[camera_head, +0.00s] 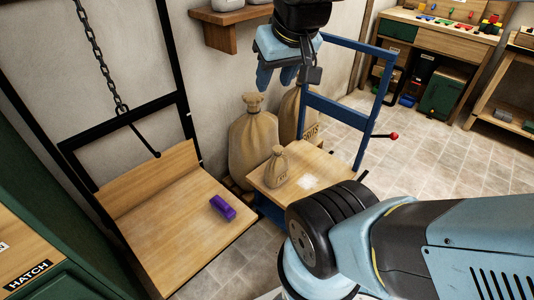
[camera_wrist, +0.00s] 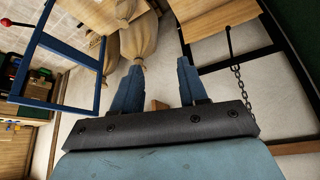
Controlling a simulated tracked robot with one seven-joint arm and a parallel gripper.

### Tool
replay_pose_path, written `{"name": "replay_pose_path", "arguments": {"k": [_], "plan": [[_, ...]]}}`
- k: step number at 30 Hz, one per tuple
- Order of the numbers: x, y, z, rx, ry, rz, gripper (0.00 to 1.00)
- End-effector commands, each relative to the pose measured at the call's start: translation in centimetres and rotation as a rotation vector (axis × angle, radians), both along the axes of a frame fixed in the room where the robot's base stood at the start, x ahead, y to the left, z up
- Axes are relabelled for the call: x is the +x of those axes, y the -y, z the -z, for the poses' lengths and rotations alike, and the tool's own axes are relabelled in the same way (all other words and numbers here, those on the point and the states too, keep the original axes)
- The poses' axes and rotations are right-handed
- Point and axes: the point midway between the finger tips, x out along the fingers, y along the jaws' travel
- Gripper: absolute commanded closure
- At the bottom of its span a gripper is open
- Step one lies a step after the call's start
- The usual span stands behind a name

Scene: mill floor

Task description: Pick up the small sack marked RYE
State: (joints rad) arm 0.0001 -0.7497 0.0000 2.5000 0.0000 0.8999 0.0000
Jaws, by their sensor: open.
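A small tan sack (camera_head: 277,168) with a tied neck stands upright on the wooden top of a blue-framed cart (camera_head: 325,166). Dark lettering on its front is too small to read surely. My gripper (camera_head: 275,78) hangs above and behind the cart, near the wall shelf, with its blue fingers apart and empty. It is well clear of the small sack. In the wrist view my gripper (camera_wrist: 157,82) shows its fingers spread with nothing between them.
Two larger sacks (camera_head: 252,137) (camera_head: 290,112) stand behind the cart by the wall. A wooden platform (camera_head: 165,235) with a purple block (camera_head: 222,207) lies left, under a hanging chain (camera_head: 97,55). The cart's blue upright frame (camera_head: 368,125) rises at right. The tiled floor beyond is open.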

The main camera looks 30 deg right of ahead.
Motion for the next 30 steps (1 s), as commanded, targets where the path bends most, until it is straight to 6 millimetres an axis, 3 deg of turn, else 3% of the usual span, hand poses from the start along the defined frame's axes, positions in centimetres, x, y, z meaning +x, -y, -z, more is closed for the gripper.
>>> {"name": "replay_pose_path", "arguments": {"k": [11,19,30], "plan": [[0.0,0.0,0.0,0.000,0.000,0.000,0.57],[1.2,-0.1,0.7,0.034,-0.055,0.027,0.32],[6.8,0.1,4.8,0.230,-0.298,0.168,0.00]]}}
